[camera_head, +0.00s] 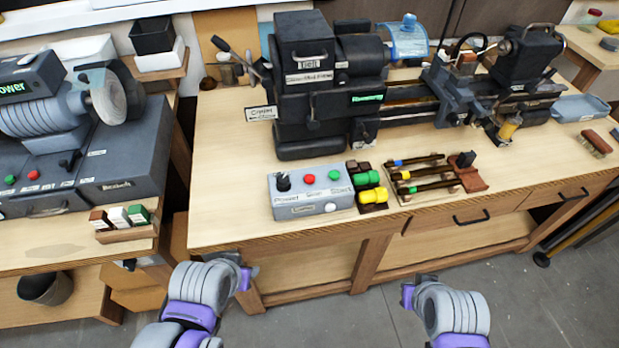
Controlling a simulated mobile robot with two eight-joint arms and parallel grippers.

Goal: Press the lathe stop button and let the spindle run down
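A black lathe (318,100) stands on the wooden bench, with a clear blue guard (405,38) over its chuck area. I cannot tell whether the spindle is turning. In front of it a grey control box (312,193) carries a black knob (283,182), a red button (309,179) and a green button (334,175). My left gripper (248,276) is in front of the bench, below and left of the box. My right gripper (408,292) is in front of the bench, below and right of the box. Both are apart from the box; their finger openings are unclear.
Yellow and green cylindrical pieces (372,196) sit right of the box, beside a rack of coloured-band tools (421,174). A grinder bench (122,150) stands at the left. A blue-grey tray (580,108) and brush (596,143) lie at the right.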

